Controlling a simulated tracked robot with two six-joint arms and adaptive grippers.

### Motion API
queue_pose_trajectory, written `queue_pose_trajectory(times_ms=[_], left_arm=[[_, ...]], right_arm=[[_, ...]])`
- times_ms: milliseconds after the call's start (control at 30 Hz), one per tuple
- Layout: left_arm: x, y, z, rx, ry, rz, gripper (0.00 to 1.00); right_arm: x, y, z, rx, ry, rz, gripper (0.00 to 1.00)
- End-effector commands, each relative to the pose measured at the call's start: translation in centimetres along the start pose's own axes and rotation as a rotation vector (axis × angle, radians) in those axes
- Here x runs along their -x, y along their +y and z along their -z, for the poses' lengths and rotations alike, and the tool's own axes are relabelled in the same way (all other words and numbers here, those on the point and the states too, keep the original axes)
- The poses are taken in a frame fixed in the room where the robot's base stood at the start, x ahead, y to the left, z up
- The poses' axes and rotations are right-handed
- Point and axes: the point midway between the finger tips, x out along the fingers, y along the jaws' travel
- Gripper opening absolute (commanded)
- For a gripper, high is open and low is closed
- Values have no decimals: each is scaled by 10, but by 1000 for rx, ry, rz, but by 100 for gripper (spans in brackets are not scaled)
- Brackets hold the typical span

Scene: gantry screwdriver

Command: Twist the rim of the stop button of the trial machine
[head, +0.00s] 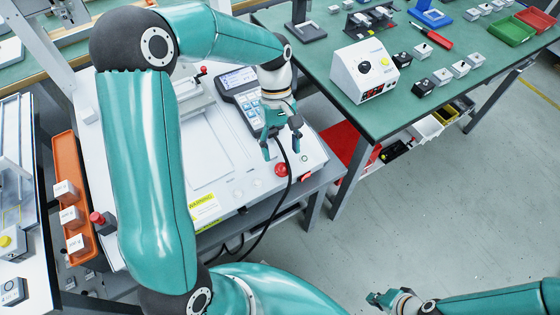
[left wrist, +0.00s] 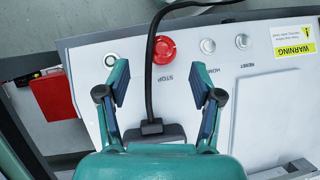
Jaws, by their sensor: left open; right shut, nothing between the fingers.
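The trial machine is a white panel (head: 238,183) below my left arm. Its stop button (head: 281,170) is round and red, near the panel's right front corner. In the left wrist view the stop button (left wrist: 163,50) has the label STOP beside it. My left gripper (head: 283,152) is open, apart from the button. In the left wrist view its fingers (left wrist: 157,72) are spread, with the button just beyond and between the tips. A black cable runs past the button's side. My right gripper (head: 376,298) is shut and empty at the bottom, over the floor, far from the machine.
A control pendant (head: 239,92) with its black cable (head: 284,205) lies on the panel. Clear buttons (left wrist: 208,46) and a yellow warning label (left wrist: 293,40) line the panel edge. A green table (head: 400,125) with a white box (head: 363,73) stands right. Grey floor (head: 440,220) is free.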

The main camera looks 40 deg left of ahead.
Motion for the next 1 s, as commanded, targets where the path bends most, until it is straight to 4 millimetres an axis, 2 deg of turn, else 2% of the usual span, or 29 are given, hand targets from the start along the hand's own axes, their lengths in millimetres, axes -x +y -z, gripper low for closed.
queue_pose_trajectory(times_ms=[100,233,400,667,1000], left_arm=[[-22,-1,0,0,-2,3,66],[-36,0,0,0,-1,2,66],[-43,0,0,0,0,0,66],[-44,0,0,1,0,0,66],[-43,0,0,1,0,-2,9]], right_arm=[[-4,1,0,0,0,0,0],[-5,2,0,0,0,0,0],[-6,2,0,0,0,0,0],[-6,2,0,0,0,0,0],[-6,2,0,0,0,0,0]])
